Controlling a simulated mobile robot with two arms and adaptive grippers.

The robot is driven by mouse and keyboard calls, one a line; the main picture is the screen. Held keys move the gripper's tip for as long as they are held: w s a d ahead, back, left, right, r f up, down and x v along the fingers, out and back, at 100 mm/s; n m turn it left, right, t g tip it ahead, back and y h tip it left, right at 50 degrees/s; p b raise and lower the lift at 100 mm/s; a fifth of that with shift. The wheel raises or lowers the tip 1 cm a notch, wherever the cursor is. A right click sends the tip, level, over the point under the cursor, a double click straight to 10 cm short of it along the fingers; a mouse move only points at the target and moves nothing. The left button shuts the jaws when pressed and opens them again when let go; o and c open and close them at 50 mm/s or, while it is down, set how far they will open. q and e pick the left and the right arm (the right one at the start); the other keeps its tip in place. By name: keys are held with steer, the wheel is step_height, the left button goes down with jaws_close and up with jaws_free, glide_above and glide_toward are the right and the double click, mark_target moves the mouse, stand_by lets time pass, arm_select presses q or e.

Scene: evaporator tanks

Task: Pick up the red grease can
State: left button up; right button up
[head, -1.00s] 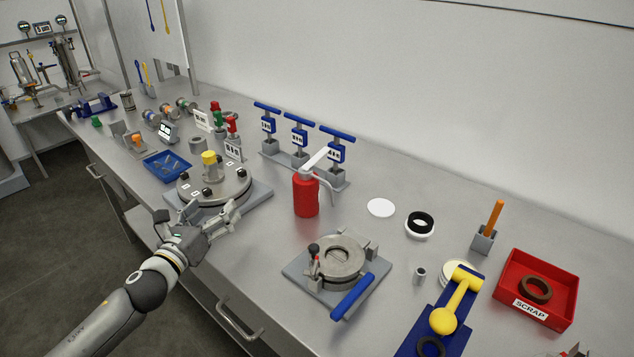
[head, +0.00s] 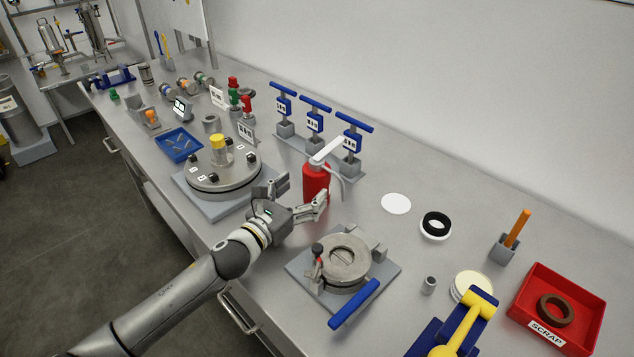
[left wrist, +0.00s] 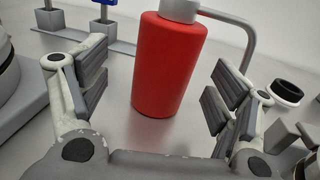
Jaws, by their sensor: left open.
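The red grease can (head: 315,180) stands upright on the steel bench, with a grey-white lever head and a bent spout on top. My left gripper (head: 298,194) is open just in front of the can, its fingers pointing at it. In the left wrist view the can (left wrist: 169,65) shows large between the two open fingers of my left gripper (left wrist: 160,90), with clear gaps to both. Its top is cut off there. My right gripper is not in view.
A round lidded tank (head: 222,172) stands left of my gripper, and a smaller clamped fixture (head: 345,265) with a blue handle stands right of it. Blue-handled valves (head: 315,122) stand behind the can. A white disc (head: 396,203) lies flat to the right, before the red scrap tray (head: 596,318).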

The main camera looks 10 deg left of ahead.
mark_target(309, 191)
arm_select(q)
steer(key=w+d, duration=0.2)
steer(key=w, duration=0.1)
steer(key=shift+f+p, duration=0.3)
steer(key=shift+f, duration=0.05)
steer(key=shift+w+d, duration=0.2)
steer(key=shift+w, duration=0.3)
steer(key=shift+f, duration=0.1)
steer(key=c, duration=1.1)
steer(key=shift+c, duration=1.1)
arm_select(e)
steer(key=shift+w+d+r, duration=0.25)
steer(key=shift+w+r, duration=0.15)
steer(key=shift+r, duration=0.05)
